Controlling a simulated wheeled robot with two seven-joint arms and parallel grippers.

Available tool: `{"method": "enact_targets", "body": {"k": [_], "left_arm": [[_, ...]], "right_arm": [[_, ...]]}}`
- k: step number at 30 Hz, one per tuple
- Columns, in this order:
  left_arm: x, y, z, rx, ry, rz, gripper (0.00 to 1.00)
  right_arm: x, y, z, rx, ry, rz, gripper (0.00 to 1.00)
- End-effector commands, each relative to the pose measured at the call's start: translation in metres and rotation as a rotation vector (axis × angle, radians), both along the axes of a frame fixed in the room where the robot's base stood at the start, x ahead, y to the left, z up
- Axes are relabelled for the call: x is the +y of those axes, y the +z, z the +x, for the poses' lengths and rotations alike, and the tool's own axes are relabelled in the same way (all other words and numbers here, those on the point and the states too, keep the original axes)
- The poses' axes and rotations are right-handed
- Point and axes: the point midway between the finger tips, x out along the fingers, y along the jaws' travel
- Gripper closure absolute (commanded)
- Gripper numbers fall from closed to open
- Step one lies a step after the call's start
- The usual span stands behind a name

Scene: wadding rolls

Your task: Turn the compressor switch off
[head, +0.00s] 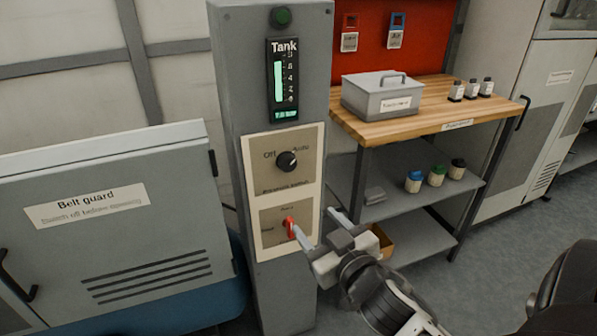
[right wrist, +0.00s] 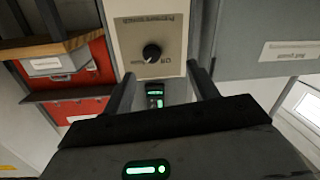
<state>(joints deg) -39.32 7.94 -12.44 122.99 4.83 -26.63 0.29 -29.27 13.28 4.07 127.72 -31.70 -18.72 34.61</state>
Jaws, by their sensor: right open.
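A grey post (head: 228,200) carries a black rotary knob (head: 287,161) on a beige plate, with "Off" printed at its upper left and "Auto" at its upper right. The line below seems to read "Pressure switch". I cannot tell surely which label the knob points at. The knob (right wrist: 151,52) also shows, upside down, in the right wrist view. Below it on the post is a red lever (head: 290,228) on a second plate. My right gripper (head: 321,226) is open and empty beside the red lever, below and right of the knob; touching is unclear. My left gripper is out of view.
A lit "Tank" gauge (head: 284,80) and a dark green button (head: 281,17) sit higher on the post. A belt guard cabinet (head: 110,235) stands at left. A wooden-topped bench (head: 430,110) with a grey box (head: 382,95) and small bottles stands at right.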

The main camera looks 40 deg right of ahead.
Motion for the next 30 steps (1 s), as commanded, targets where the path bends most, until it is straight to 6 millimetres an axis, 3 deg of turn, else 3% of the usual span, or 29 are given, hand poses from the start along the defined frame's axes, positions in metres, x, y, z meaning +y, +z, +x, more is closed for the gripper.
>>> {"method": "enact_targets", "body": {"k": [2,5,21,30], "left_arm": [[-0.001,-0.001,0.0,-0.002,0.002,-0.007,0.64],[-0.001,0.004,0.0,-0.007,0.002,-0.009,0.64],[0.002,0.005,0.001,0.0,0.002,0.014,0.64],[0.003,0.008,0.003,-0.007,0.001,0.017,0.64]], "right_arm": [[-0.014,0.018,0.005,-0.064,-0.025,-0.024,0.41],[-0.02,0.027,0.012,-0.089,-0.034,-0.032,0.41],[-0.039,0.027,0.119,-0.085,-0.035,-0.031,0.41],[-0.046,0.025,0.156,-0.083,-0.035,-0.028,0.41]]}}
